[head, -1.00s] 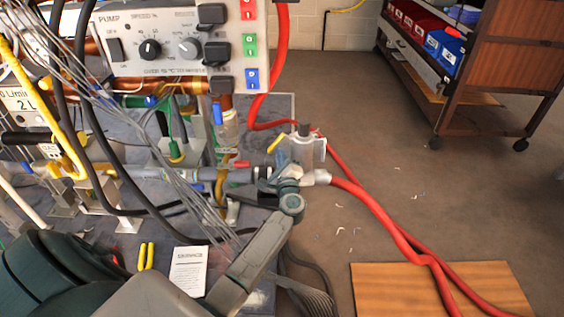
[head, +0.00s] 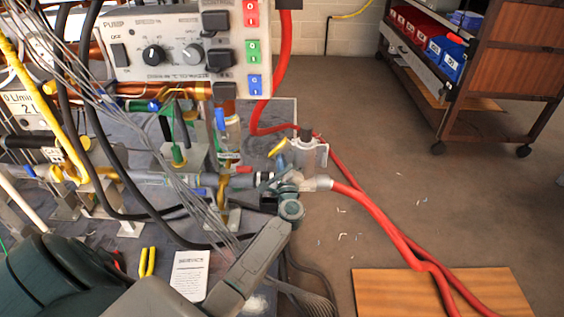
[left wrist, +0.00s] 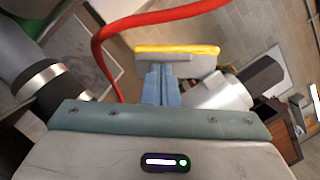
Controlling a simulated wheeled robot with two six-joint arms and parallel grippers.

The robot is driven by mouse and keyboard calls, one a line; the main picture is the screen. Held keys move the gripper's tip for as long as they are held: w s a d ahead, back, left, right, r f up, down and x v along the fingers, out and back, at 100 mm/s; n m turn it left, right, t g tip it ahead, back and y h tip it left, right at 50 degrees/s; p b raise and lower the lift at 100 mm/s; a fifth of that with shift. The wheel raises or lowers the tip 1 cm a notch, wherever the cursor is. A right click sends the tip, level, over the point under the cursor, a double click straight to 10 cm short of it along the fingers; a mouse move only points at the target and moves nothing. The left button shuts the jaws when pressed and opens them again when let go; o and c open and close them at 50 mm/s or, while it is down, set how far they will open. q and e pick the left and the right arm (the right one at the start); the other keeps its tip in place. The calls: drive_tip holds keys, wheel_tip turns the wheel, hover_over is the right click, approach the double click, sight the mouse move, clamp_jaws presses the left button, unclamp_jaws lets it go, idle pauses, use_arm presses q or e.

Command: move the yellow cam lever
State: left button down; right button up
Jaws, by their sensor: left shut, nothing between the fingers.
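The yellow cam lever (head: 277,148) sticks up and to the left from a grey fitting with a clear body (head: 309,156), at the end of the red hose. In the left wrist view the yellow lever (left wrist: 177,49) lies crosswise just beyond my fingertips. My left gripper (head: 268,188) is low beside the fitting in the head view. Its fingers (left wrist: 162,75) are together with nothing between them. I cannot tell whether the fingertips touch the lever. My right gripper is in neither view.
A red hose (head: 375,213) runs from the fitting across the floor over a wooden board (head: 450,300). A pump control box (head: 175,48) stands above left, with loose grey wires and black cables in front. A cart (head: 480,75) stands at the back right. Open floor lies between.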

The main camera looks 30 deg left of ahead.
sight(274, 152)
use_arm(q)
drive_tip(key=m, duration=0.2)
drive_tip(key=a+r+m+t+p, duration=0.1)
drive_tip(key=m, duration=0.1)
drive_tip(key=s+r+m+h, duration=0.1)
drive_tip(key=m, duration=0.1)
drive_tip(key=shift+a+r+m+t+p, duration=0.25)
drive_tip(key=shift+m+t+p, duration=0.05)
drive_tip(key=shift+t+p, duration=0.1)
drive_tip(key=shift+r+m, duration=0.15)
drive_tip(key=shift+m, duration=0.15)
drive_tip(key=shift+a+r, duration=0.15)
drive_tip(key=shift+r, duration=0.45)
drive_tip(key=shift+s, duration=0.1)
